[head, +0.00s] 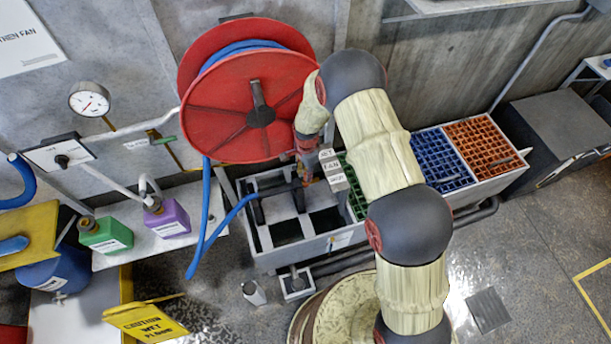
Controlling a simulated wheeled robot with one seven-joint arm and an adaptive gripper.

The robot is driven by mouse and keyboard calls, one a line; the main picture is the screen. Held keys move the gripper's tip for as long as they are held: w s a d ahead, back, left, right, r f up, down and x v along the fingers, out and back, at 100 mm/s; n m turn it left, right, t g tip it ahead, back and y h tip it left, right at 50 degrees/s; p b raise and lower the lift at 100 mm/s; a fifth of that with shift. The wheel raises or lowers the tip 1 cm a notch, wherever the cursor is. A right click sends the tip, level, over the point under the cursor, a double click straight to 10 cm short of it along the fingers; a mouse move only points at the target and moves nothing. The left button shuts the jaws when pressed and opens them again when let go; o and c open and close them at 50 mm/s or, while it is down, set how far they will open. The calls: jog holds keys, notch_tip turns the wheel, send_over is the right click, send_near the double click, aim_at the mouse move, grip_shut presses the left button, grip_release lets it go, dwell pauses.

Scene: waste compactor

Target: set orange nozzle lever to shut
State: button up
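The blue hose (228,215) runs from the red reel to a dark nozzle (276,189) lying over the grey-white rack. A stack of small grey labels (331,165) beside the nozzle reads JET, FAN and a third word too small to read surely. I cannot clearly make out the orange lever; it is small or hidden around my gripper. My arm reaches up from the base and bends down to the left, with my gripper (305,150) just left of the labels, above the nozzle's right end. Its fingers are too small and blurred to tell open from shut, or whether they touch anything.
The red hose reel (225,130) stands close behind and left of my gripper. The rack (300,255) has blue (433,160) and orange (480,143) grids at right. Green (105,235) and purple (167,217) jugs stand left. A yellow wet-floor sign (147,318) is at front left.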

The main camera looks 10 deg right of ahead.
jog(key=shift+f, duration=1)
jog(key=shift+c, duration=1)
grip_shut()
